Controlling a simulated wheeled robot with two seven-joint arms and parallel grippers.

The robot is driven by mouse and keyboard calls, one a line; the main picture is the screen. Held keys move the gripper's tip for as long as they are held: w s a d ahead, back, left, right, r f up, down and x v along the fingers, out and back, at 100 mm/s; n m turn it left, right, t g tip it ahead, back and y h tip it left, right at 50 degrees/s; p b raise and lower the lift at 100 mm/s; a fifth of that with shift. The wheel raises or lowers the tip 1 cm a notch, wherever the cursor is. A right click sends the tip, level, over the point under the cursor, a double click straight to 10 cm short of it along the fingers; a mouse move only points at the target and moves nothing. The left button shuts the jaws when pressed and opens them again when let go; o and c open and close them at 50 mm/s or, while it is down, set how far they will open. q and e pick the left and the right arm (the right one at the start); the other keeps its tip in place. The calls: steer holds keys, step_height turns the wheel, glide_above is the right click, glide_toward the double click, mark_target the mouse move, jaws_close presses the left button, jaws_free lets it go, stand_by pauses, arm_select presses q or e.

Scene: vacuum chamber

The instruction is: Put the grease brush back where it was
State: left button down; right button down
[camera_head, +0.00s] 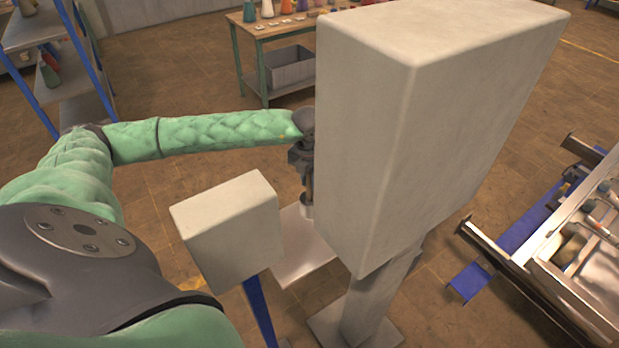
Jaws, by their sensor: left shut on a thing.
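My left gripper (308,178) hangs at the end of the green-sleeved arm, pointing down, beside the left face of the big pale block. It is shut on a thin upright thing, which I take to be the grease brush (309,190); its outline is too small and partly covered to make out well. Right below it is a small light cylindrical container (307,206) at the back of a pale flat plate (303,252). I cannot tell whether the brush's lower end is inside the container or above it. My right gripper is not in view.
The big pale block (365,130) on a column hides what lies behind it. A smaller pale box (228,228) on a blue post stands in front of the plate. A workbench (277,27) with bottles is at the back, shelves (78,75) back left, a metal-framed station (545,275) right.

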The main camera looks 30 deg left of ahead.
arm_select(q)
steer(key=shift+f, duration=0.4)
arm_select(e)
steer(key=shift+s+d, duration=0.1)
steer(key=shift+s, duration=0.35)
arm_select(q)
steer(key=shift+s, duration=0.1)
steer(key=c, duration=1.3)
jaws_free()
steer(key=shift+f, duration=0.1)
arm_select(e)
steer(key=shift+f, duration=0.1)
arm_select(q)
steer(key=shift+r+b, duration=0.35)
steer(key=shift+r, duration=0.3)
step_height(320, 180, up, 4)
steer(key=shift+r+b, duration=0.1)
steer(key=shift+b, duration=0.95)
step_height(320, 180, up, 6)
steer(key=shift+f+b, duration=0.25)
steer(key=shift+b, duration=0.65)
steer(key=shift+a+r, duration=0.1)
steer(key=shift+r, duration=0.55)
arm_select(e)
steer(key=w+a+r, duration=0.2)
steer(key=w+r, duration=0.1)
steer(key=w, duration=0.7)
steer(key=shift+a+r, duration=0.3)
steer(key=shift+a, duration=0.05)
